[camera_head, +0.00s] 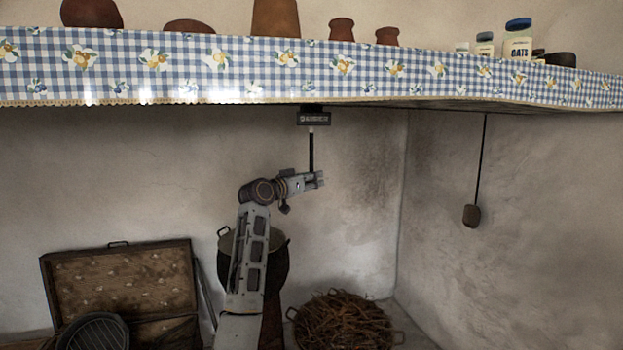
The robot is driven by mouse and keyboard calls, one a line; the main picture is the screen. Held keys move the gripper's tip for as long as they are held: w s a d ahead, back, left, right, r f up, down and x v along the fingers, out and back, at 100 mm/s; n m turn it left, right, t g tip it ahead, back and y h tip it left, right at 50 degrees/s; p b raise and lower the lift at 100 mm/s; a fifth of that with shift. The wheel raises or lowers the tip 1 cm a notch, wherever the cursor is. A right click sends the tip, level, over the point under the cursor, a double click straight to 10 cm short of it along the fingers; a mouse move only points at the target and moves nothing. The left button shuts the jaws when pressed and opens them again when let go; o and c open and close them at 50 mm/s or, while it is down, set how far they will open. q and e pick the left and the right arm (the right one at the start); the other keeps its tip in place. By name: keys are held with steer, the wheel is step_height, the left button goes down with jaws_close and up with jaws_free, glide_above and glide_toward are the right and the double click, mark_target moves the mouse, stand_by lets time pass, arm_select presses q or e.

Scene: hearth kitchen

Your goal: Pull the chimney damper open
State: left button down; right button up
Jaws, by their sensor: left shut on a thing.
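The chimney damper shows as a small dark box with a light label (313,118), under the shelf near the middle of the head view. A thin dark rod (311,150) hangs straight down from it. My left gripper (316,180) is at the lower end of this rod and is shut on it. The rod's lowest part is hidden by the gripper. My left arm reaches up from the bottom of the picture. My right gripper is not in view.
A shelf with a blue checked cloth (180,70) runs across above my arm. A cord with a brown weight (472,215) hangs at the right. Below are an open case (120,280), a large pot (278,262) behind my arm, and a basket of twigs (343,322).

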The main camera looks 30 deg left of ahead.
arm_select(q)
step_height(320, 180, down, 4)
steer(key=shift+f+b, duration=0.2)
steer(key=shift+b, duration=0.7)
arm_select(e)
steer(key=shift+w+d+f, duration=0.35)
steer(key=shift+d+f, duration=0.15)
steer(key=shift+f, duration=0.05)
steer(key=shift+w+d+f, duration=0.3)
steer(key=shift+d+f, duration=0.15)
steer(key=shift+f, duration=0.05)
arm_select(q)
steer(key=c, duration=0.9)
jaws_free()
steer(key=shift+c, duration=0.2)
steer(key=s+a, duration=0.1)
steer(key=s, duration=1.1)
steer(key=shift+a, duration=0.2)
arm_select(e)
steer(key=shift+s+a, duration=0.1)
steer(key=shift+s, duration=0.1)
arm_select(q)
steer(key=shift+r, duration=0.15)
